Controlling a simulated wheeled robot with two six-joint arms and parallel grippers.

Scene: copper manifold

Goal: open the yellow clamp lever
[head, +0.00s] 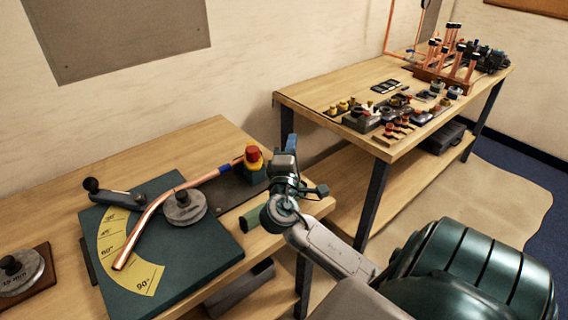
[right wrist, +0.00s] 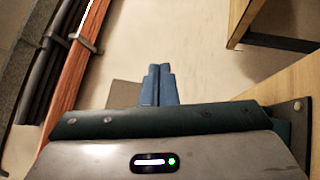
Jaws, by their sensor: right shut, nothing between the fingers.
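A small yellow clamp piece with a red top (head: 253,158) stands at the right end of the bending board, by the end of the copper tube (head: 150,215). I cannot tell the exact position of its lever. My right gripper (head: 290,142) is just right of the clamp in the head view, fingers pointing up, apart from it as far as I can tell. In the right wrist view the blue fingers (right wrist: 160,84) are together with nothing between them. The clamp does not clearly show in that view. My left gripper is not in view.
The green bending plate (head: 205,262) has a yellow angle scale (head: 112,240) and a round grey former (head: 184,207). A black-knobbed lever (head: 115,195) lies at its left. A second bench (head: 330,92) with fittings and a copper manifold (head: 450,70) stands behind right.

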